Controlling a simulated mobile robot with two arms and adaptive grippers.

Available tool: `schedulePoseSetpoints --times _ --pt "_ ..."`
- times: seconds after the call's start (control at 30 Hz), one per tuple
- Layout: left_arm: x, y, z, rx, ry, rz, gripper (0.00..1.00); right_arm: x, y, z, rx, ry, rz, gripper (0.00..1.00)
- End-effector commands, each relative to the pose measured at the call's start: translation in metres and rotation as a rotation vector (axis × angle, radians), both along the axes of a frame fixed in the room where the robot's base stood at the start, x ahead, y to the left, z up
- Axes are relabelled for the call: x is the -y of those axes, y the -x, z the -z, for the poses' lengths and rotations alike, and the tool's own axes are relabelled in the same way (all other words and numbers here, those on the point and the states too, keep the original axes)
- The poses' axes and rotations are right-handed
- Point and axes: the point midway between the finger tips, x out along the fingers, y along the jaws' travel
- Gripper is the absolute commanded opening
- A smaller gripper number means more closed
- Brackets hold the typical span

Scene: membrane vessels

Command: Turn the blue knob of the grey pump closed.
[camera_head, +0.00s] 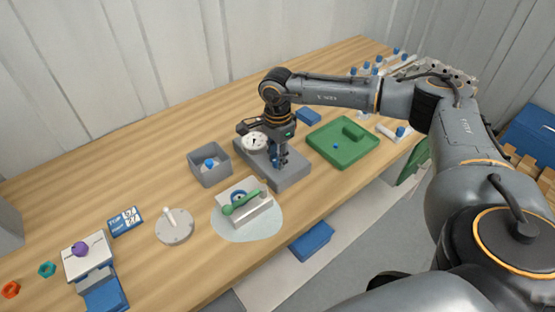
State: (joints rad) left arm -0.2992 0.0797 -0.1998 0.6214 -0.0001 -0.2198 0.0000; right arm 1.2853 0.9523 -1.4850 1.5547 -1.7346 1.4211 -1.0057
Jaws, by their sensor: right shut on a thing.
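The grey pump (294,176) is a low grey block near the middle of the table, with a round white dial gauge (254,142) at its left end. My right gripper (277,162) points down over the pump, its fingers shut. A bit of blue shows between and beside the fingers; it appears to be the blue knob, mostly hidden by them. How far the knob is turned cannot be seen. My left gripper is not in view.
A grey open box (208,175) with a blue piece and a white block with a green lever (240,205) stand left of the pump. A green tray (365,152) lies to its right. Further left are a lever disc (175,232) and a purple-knobbed block (84,262).

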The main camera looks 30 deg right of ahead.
Motion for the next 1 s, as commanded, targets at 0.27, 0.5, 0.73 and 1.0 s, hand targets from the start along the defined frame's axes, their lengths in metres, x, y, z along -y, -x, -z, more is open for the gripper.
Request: schedulePoseSetpoints --times 0.27,0.5,0.73,1.0 --pt "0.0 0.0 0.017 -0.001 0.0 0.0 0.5 0.0 0.001 0.004 -0.001 0.0 0.263 0.0" --pt "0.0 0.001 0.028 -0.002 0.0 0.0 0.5 0.0 0.001 0.004 -0.002 -0.001 0.491 0.0" --pt "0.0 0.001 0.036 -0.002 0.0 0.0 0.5 0.0 0.001 0.003 -0.001 0.001 0.69 0.0" --pt "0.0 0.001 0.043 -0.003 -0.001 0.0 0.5 0.0 0.001 0.002 -0.002 0.001 0.861 0.0"
